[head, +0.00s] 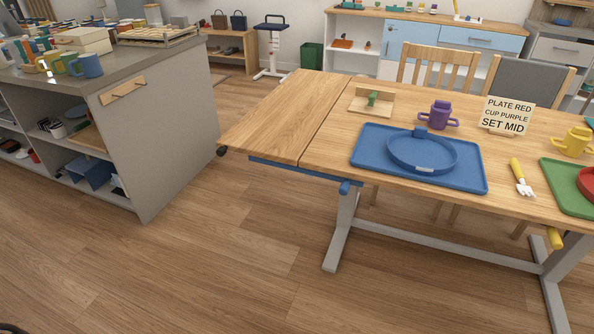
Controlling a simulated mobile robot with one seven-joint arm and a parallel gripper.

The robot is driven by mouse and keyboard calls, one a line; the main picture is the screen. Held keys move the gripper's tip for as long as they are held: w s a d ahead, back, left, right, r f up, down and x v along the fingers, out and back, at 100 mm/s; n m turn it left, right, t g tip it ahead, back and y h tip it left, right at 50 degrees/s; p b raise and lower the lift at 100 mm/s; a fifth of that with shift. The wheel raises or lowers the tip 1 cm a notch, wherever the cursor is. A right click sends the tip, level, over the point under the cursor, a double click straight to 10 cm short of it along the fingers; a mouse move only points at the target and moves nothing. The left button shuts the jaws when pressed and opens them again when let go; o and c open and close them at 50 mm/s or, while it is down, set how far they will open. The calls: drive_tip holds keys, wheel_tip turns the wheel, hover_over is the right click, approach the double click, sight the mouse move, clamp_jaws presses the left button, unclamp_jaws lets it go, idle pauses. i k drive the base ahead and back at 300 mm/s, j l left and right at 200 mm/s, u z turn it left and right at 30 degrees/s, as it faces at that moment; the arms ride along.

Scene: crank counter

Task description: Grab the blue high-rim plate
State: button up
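The blue high-rim plate (420,155) is round with a raised wall and sits on a blue tray (372,154) on the wooden table. A small blue block-like part stands at its back edge, and a pale label shows on its front wall. The plate is to the right of the picture's middle. My gripper is not in view.
On the table are a purple two-handled cup (439,116), a sign (508,115) reading "PLATE RED CUP PURPLE SET MID", a yellow cup (573,142), a yellow-handled fork (520,178) and a green tray (566,192). A grey counter (165,120) stands left. Floor between is clear.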

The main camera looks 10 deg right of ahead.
sight(421, 151)
drive_tip(key=i+z, duration=0.1)
drive_tip(key=z, duration=0.25)
drive_tip(key=j+z, duration=0.15)
drive_tip(key=z, duration=0.2)
drive_tip(key=i+j+z, duration=0.1)
drive_tip(key=z, duration=0.25)
drive_tip(key=i+j+z, duration=0.15)
drive_tip(key=j+z, duration=0.15)
drive_tip(key=j, duration=0.15)
drive_tip(key=i+j+z, duration=0.1)
drive_tip(key=j+z, duration=0.2)
drive_tip(key=j, duration=0.15)
drive_tip(key=i+j, duration=0.1)
drive_tip(key=j, duration=0.45)
drive_tip(key=j+z, duration=0.15)
drive_tip(key=j, duration=0.35)
drive_tip(key=i+j, duration=0.2)
drive_tip(key=i, duration=0.15)
drive_tip(key=i+j, duration=0.2)
drive_tip(key=i, duration=0.2)
drive_tip(key=i+j, duration=0.2)
drive_tip(key=i, duration=0.15)
